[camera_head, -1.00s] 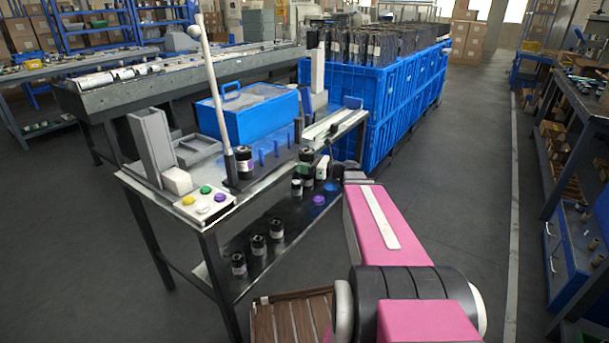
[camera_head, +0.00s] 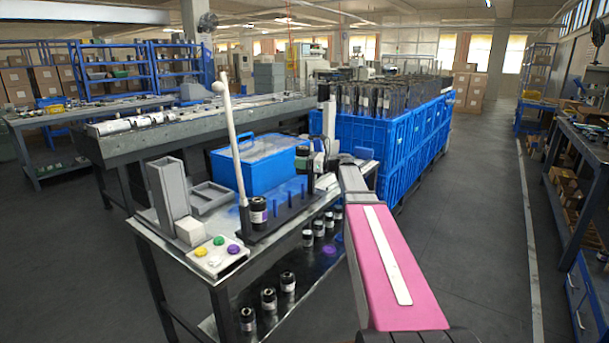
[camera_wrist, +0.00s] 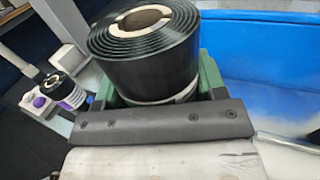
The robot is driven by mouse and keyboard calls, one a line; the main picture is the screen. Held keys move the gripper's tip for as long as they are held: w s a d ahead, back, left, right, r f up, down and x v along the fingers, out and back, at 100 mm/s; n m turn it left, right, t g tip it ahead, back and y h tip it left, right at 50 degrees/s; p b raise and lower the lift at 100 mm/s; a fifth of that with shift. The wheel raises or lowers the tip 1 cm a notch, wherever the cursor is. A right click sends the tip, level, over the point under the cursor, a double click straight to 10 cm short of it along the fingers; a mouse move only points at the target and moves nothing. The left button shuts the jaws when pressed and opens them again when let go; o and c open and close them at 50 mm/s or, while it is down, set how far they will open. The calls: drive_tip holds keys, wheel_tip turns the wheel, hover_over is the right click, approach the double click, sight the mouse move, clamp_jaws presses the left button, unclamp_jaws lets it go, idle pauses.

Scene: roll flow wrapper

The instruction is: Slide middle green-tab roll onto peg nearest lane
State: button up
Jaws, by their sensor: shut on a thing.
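My gripper (camera_wrist: 152,115) is shut around a black roll (camera_wrist: 143,60) with a pale core, which fills the upper middle of the wrist view. Green shows on both sides of the roll; I cannot tell a tab on it. In the head view my gripper (camera_head: 326,160) is at the far right end of the table, with the roll small and partly hidden. The dark peg rack (camera_head: 262,236) runs along the table's front. A roll with a purple label (camera_head: 258,212) is on its left end, and it also shows in the wrist view (camera_wrist: 64,92).
A blue bin (camera_head: 265,165) sits behind the rack. A tall white-topped pole (camera_head: 230,130) rises at its left, near a button box (camera_head: 215,258). Several rolls (camera_head: 268,299) stand on the lower shelf. Large blue crates (camera_head: 370,145) stand behind the table.

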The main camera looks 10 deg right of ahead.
drive_tip(key=shift+w+f, duration=0.1)
drive_tip(key=shift+f, duration=1.75)
drive_tip(key=shift+s+f, duration=0.2)
drive_tip(key=shift+r, duration=0.15)
drive_tip(key=shift+w+r, duration=0.2)
drive_tip(key=shift+r, duration=2.4)
